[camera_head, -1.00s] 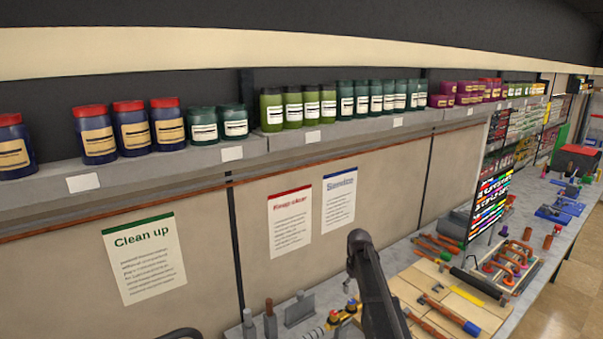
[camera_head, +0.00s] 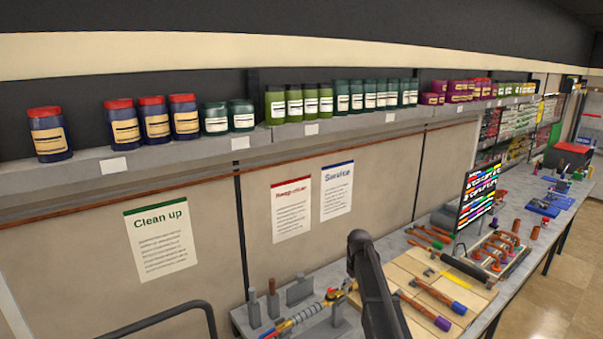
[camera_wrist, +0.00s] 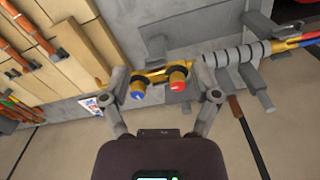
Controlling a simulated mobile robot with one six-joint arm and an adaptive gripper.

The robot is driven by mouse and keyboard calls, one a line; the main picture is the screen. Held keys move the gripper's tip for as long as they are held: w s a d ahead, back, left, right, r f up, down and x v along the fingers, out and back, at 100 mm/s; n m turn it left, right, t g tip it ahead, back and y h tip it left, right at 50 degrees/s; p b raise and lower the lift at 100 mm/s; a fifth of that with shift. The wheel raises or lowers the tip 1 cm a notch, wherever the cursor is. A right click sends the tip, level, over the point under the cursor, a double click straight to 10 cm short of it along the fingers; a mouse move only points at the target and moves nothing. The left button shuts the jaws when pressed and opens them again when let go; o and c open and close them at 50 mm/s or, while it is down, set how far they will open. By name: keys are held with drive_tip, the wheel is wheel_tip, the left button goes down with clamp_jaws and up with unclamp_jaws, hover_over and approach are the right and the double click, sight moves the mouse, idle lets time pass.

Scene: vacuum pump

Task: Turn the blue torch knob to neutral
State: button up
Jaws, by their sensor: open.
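The blue torch knob (camera_wrist: 138,93) shows in the wrist view, on a brass torch body (camera_wrist: 155,74) lying along the bench. A red knob (camera_wrist: 177,80) sits just to its right on the same body. My gripper (camera_wrist: 163,92) is open, with one finger left of the blue knob and the other right of the red knob. Both knobs show between the fingers; I cannot tell how far off they are in depth. In the head view the torch (camera_head: 306,318) lies at the near end of the bench, partly beside my dark arm. My gripper is not clear there.
A wooden board (camera_head: 408,268) with several hammers lies right of the torch. Grey upright holders (camera_head: 299,291) stand behind the torch. A rack of coloured tools (camera_head: 478,195) stands farther along the bench. A shelf of jars (camera_head: 140,170) runs along the wall above.

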drive_tip(key=s+m, duration=0.4)
drive_tip(key=s, duration=2.6)
wheel_tip(320, 180, down, 18)
drive_tip(key=b, duration=1.8)
drive_tip(key=shift+a+f, duration=0.25)
drive_tip(key=shift+a, duration=0.05)
drive_tip(key=shift+w, duration=0.1)
drive_tip(key=c, duration=0.3)
drive_tip(key=shift+a, duration=0.1)
